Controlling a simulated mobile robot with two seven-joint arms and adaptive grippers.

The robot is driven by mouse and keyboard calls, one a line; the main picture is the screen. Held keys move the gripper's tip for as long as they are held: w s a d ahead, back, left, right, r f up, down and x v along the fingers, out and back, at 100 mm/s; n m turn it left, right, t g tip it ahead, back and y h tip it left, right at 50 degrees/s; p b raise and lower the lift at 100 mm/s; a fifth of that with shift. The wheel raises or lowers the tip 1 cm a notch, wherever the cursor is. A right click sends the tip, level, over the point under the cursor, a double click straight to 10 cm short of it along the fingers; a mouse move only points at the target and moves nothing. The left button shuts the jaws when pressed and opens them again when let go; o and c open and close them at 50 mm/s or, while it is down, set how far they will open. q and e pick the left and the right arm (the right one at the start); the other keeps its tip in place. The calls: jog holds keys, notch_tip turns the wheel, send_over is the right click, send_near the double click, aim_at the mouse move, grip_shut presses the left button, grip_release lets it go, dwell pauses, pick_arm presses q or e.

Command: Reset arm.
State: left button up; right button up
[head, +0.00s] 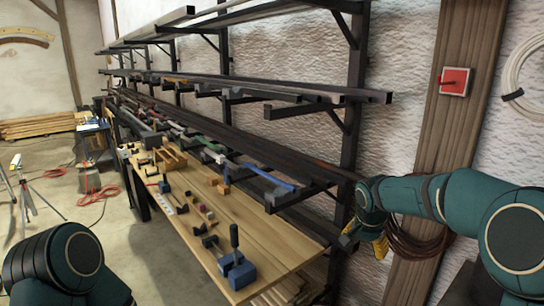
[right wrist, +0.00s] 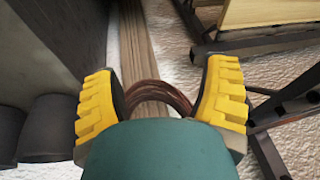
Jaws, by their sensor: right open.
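My right arm (head: 435,195) comes in from the right and reaches across in front of the wall. Its gripper (head: 364,241) hangs beside the right end of the workbench, by the rack's near upright. In the right wrist view the two yellow fingers of this gripper (right wrist: 162,98) stand wide apart with nothing held between them. A coil of brown cable (right wrist: 172,93) shows beyond the gap, apparently behind the fingers. My left arm (head: 65,262) shows only as dark green links at the lower left. Its gripper is outside the view.
A wooden workbench (head: 268,235) holds clamps, including a blue one (head: 236,266). A black wall rack (head: 355,110) with long bars stands behind it. A wooden post (head: 455,120) carries a red switch (head: 456,81). Floor at left of the bench (head: 140,250) is open.

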jog(key=s+a+f+n+y+b, duration=0.1)
jog(key=s+a+f+n, duration=0.2)
jog(key=f, duration=0.6)
jog(key=s+a+f+g+y+b, duration=0.1)
jog(key=s+a+f+y, duration=0.1)
jog(key=s+a+f, duration=0.45)
jog(key=s+a+f+n+y+b, duration=0.1)
jog(key=s+f+n, duration=0.15)
jog(key=f, duration=0.75)
jog(key=s+a+f+n+b, duration=0.1)
jog(key=s+a+f, duration=0.1)
jog(key=s+f, duration=0.3)
jog(key=s+a+f+n+y+b, duration=0.1)
jog(key=s+f, duration=0.4)
jog(key=s, duration=0.6)
jog(key=shift+s+a+g, duration=0.25)
jog(key=shift+a+g, duration=0.05)
jog(key=shift+a, duration=0.05)
jog(key=shift+d, duration=0.1)
